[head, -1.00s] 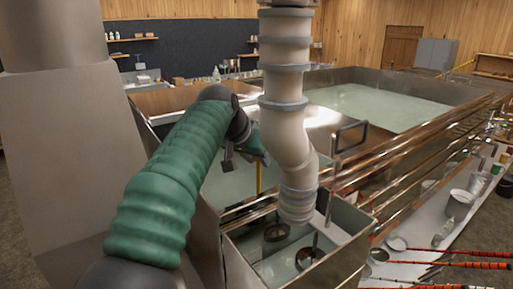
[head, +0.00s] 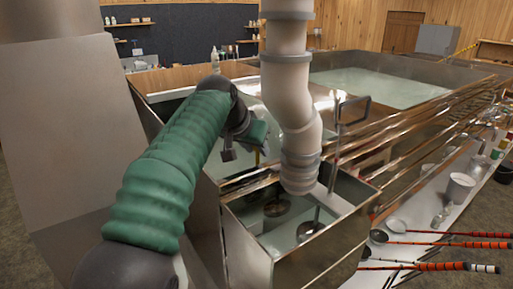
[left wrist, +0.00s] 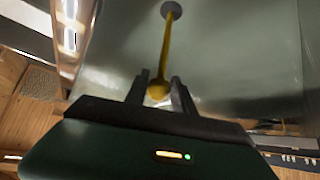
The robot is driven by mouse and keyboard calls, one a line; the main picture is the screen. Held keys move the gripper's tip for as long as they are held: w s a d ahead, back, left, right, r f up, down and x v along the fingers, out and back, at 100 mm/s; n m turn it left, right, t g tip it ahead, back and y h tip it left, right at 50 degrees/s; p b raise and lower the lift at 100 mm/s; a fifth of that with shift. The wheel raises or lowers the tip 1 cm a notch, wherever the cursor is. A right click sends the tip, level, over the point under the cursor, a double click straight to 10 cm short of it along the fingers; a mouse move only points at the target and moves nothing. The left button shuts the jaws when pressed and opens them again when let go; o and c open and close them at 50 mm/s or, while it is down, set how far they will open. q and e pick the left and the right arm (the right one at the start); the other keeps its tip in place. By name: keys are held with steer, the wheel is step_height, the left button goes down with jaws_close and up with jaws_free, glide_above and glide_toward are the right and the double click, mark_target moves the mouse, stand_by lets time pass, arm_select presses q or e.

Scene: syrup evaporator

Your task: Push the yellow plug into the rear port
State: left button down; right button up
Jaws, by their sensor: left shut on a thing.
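My left gripper (head: 256,146), on the green-sleeved arm, is over the pan (head: 243,178) left of the cream pipe. In the left wrist view its two dark fingers (left wrist: 159,84) are shut on the rounded yellow end of the yellow plug (left wrist: 166,45). The plug's thin yellow stem runs from the fingers to a grey round disc (left wrist: 171,10) at the top edge. I cannot tell whether this disc is the rear port or part of the plug. In the head view only a bit of yellow (head: 257,159) shows below the gripper. My right gripper is out of view.
A cream pipe (head: 292,90) hangs just right of the gripper. Copper-coloured rails (head: 400,135) run along the evaporator. A front tank (head: 335,240) with liquid stands below the pipe. A side shelf (head: 400,215) holds a white bucket (head: 459,187) and ladles.

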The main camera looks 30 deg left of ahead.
arm_select(q)
steer(key=shift+f+b, duration=0.35)
steer(key=shift+f, duration=0.15)
steer(key=c, duration=1.4)
jaws_free()
steer(key=shift+d, duration=0.1)
steer(key=shift+c, duration=0.2)
steer(key=o, duration=0.5)
steer(key=shift+w, duration=0.1)
steer(key=v, duration=1.6)
steer(key=shift+s+r, duration=0.2)
